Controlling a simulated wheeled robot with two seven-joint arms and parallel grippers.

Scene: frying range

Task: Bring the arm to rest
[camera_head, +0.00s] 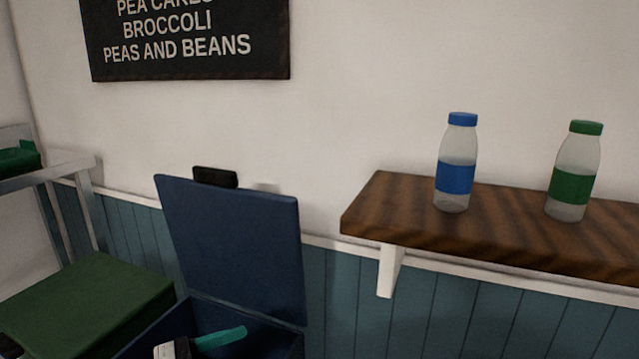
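Neither of my grippers can be made out in the head view. A dark piece (10,347) at the bottom left corner is cut off, and I cannot tell what it is. The blue box (230,250) has its lid standing upright and open. In or above its opening are a teal, stick-like piece (220,338) and a pale grey and dark piece (172,350), both near the bottom edge. I cannot tell what the pale piece is.
A brown wooden shelf (400,219) on the right carries a blue-capped bottle (456,165) and a green-capped bottle (575,172), both upright. A green box (90,295) is at the lower left, by a white rack (65,166). A dark sign (190,40) hangs above.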

